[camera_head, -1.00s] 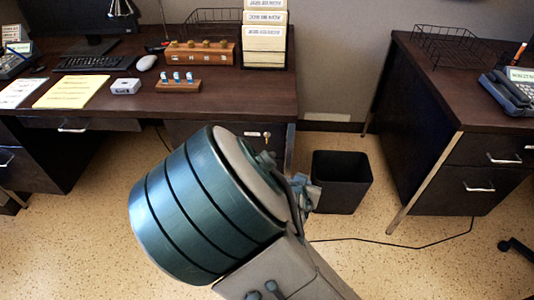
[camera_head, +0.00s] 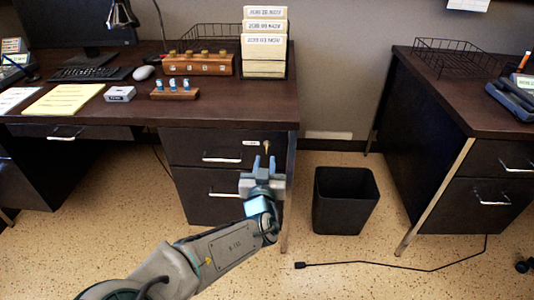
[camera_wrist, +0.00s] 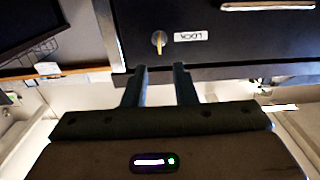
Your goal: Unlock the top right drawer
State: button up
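The top right drawer (camera_head: 190,145) is the dark upper front under the right end of the left desk. It looks closed, with a silver handle (camera_head: 222,157). A brass key (camera_head: 266,147) sits in the lock near the drawer's upper right corner, beside a white label (camera_head: 250,142). In the wrist view, which is inverted, the key (camera_wrist: 159,41) and the label reading "LOCK" (camera_wrist: 190,36) show clearly. My gripper (camera_head: 264,160) is just below the key in the head view. Its two fingers (camera_wrist: 161,68) are apart and empty, pointing towards the drawer front without holding the key.
A second drawer (camera_head: 205,205) lies below, partly behind my gripper. A black bin (camera_head: 343,200) stands right of the desk. A cable (camera_head: 400,267) lies on the floor. The desktop (camera_head: 225,105) holds a file rack (camera_head: 264,55) and a wooden key rack (camera_head: 175,94).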

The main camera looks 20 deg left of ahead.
jog(key=b+x, duration=0.1)
jog(key=x, duration=0.5)
jog(key=shift+w, duration=0.3)
grip_shut()
jog(key=shift+d, duration=0.15)
